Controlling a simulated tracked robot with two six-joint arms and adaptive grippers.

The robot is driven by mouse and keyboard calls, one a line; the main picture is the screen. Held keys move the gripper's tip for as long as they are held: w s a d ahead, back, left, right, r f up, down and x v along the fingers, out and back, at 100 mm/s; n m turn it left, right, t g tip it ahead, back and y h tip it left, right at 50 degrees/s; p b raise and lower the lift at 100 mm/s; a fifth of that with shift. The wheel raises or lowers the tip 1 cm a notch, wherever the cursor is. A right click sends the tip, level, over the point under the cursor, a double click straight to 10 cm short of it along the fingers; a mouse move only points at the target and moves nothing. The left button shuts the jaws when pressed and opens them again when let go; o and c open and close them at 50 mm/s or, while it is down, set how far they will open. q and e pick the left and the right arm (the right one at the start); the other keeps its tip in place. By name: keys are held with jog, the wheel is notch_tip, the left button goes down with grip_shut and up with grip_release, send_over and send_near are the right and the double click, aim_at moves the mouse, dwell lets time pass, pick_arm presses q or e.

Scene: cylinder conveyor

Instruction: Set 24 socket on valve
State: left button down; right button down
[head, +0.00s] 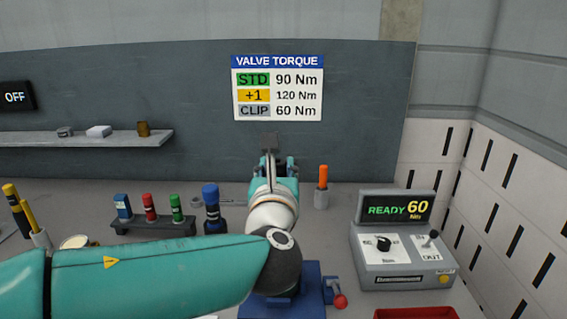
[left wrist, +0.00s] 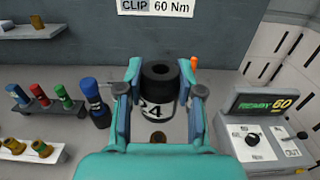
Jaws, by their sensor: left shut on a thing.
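The 24 socket (left wrist: 154,105) is a dark cylinder with a white band marked 24, seen in the left wrist view. My left gripper (left wrist: 160,93) is shut on it, one finger on each side, and its open top hole shows. In the head view my left gripper (head: 271,168) is mostly behind its own wrist, above the back of the bench. No valve is clearly visible in the head view. My right gripper is not in view.
A blue vise (head: 285,298) with a red knob stands at front. A dark rack (head: 155,226) and blue-capped bottle (head: 212,212) stand left. An orange-handled tool (head: 323,178) stands behind right; a controller (head: 395,245) reads READY 60. A white tray (left wrist: 22,156) holds several brass fittings.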

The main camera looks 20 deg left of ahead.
pick_arm(q)
jog(key=shift+d+f+b, duration=0.15)
jog(key=shift+f+b, duration=0.3)
jog(key=shift+f, duration=0.1)
notch_tip(320, 180, down, 4)
jog(key=b, duration=0.2)
jog(key=shift+r+b, duration=0.2)
jog(key=shift+b, duration=0.15)
jog(key=shift+f+b, duration=0.7)
jog(key=shift+b, duration=0.05)
jog(key=shift+s, duration=0.1)
jog(key=shift+f+b, duration=2.35)
jog(key=shift+b, duration=0.05)
jog(key=c, duration=0.7)
grip_release()
jog(key=shift+r, duration=0.1)
jog(key=shift+o, duration=0.2)
